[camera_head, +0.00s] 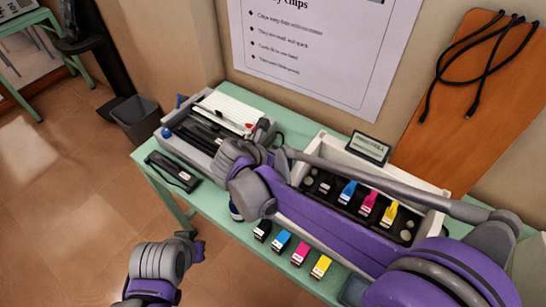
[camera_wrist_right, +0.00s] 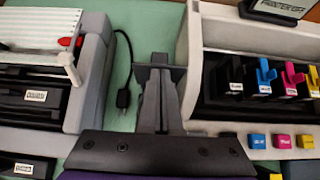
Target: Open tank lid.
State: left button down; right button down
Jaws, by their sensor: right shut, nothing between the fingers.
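A white tank housing (camera_head: 433,193) stands on the green table at the right, and also shows in the wrist view (camera_wrist_right: 192,45). Its dark panel carries a row of small upright tabs: black (camera_wrist_right: 235,72), blue (camera_head: 347,191), magenta (camera_head: 369,203) and yellow (camera_head: 389,214). I cannot tell which part is the lid. My right gripper (camera_wrist_right: 160,62) is shut and empty, over the gap between this housing and the grey machine, left of the tabs. My right arm hides part of the housing in the head view. My left gripper (camera_head: 193,246) hangs low in front of the table; its fingers are unclear.
A grey-and-white machine (camera_head: 195,140) with a red part stands left. A cable (camera_wrist_right: 125,75) lies in the gap. Small black, blue, magenta and yellow blocks (camera_head: 281,242) line the front edge. A dark box (camera_head: 172,172) sits front left. A small display (camera_head: 368,148) stands behind.

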jog(key=shift+w+d, duration=0.1)
jog(key=shift+w, duration=0.05)
jog(key=shift+r, duration=0.1)
jog(key=shift+r+p, duration=0.4)
jog(key=shift+r, duration=0.3)
